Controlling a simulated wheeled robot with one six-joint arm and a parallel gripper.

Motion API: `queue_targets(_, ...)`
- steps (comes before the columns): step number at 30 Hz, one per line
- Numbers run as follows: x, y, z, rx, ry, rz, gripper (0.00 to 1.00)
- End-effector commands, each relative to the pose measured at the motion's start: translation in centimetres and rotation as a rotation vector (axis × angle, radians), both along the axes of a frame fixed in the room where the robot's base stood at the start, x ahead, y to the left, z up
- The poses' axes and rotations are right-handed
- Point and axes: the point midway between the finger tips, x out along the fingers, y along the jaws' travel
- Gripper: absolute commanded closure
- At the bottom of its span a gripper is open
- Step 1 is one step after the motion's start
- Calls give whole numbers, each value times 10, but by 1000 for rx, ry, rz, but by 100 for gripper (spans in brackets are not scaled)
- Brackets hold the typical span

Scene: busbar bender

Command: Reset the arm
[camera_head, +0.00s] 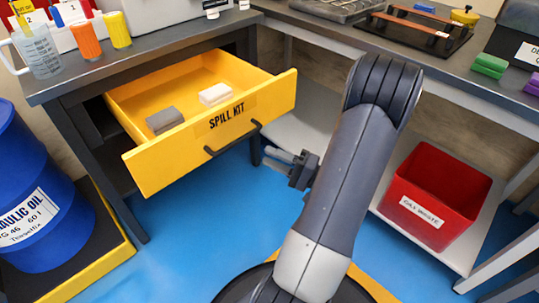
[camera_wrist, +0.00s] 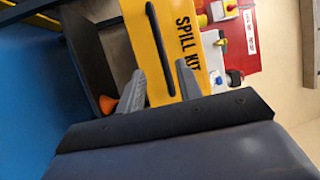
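My gripper (camera_head: 271,157) is in front of the open yellow drawer marked SPILL KIT (camera_head: 155,163), just to the right of its dark bar handle (camera_head: 232,139). In the wrist view its two grey fingers (camera_wrist: 160,85) stand apart with nothing held between them. The handle (camera_wrist: 160,45) shows beyond the fingertips, against the drawer front (camera_wrist: 186,50); the fingers look clear of it. My arm rises bent at the right of the drawer in the head view. The drawer holds a grey block (camera_head: 164,120) and a white block (camera_head: 215,94).
A grey workbench (camera_head: 150,62) stands above the drawer, with a jug (camera_head: 38,52) and orange and yellow cups. A blue oil drum (camera_head: 35,190) stands at left on a yellow-edged tray. A red waste bin (camera_head: 437,195) is on a low shelf at right. Blue floor lies open below the drawer.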

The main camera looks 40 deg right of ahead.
Motion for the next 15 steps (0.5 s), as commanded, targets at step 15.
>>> queue_targets(15,20,10,3,-1,-1,5,66)
